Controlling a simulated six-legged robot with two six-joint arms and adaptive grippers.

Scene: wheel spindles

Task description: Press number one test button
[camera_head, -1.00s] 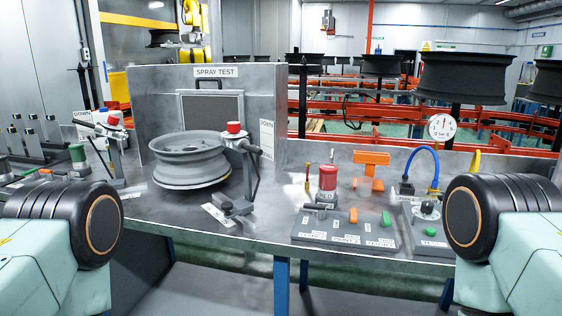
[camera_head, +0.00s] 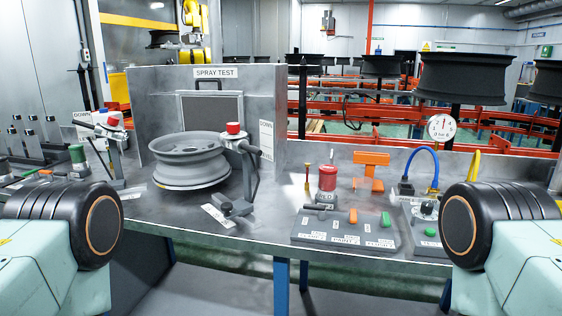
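A grey control panel (camera_head: 345,239) lies on the bench at the right of centre, with white labels, an orange switch (camera_head: 353,216) and a green switch (camera_head: 386,219). A red-topped cylinder (camera_head: 327,178) stands behind it. A green button (camera_head: 431,232) sits on a second small panel to the right. Red-capped stands rise at the spray test station, one with a red cap (camera_head: 233,128) beside the wheel. The label text is too small to tell which button is number one. My two arms show at the lower left and lower right; neither gripper is in view.
A grey wheel (camera_head: 189,160) lies in front of the spray test board (camera_head: 160,103). The grey bench (camera_head: 270,236) has a clear front strip. A gauge (camera_head: 441,128), a blue hose (camera_head: 424,152) and an orange bracket (camera_head: 371,168) stand at the right.

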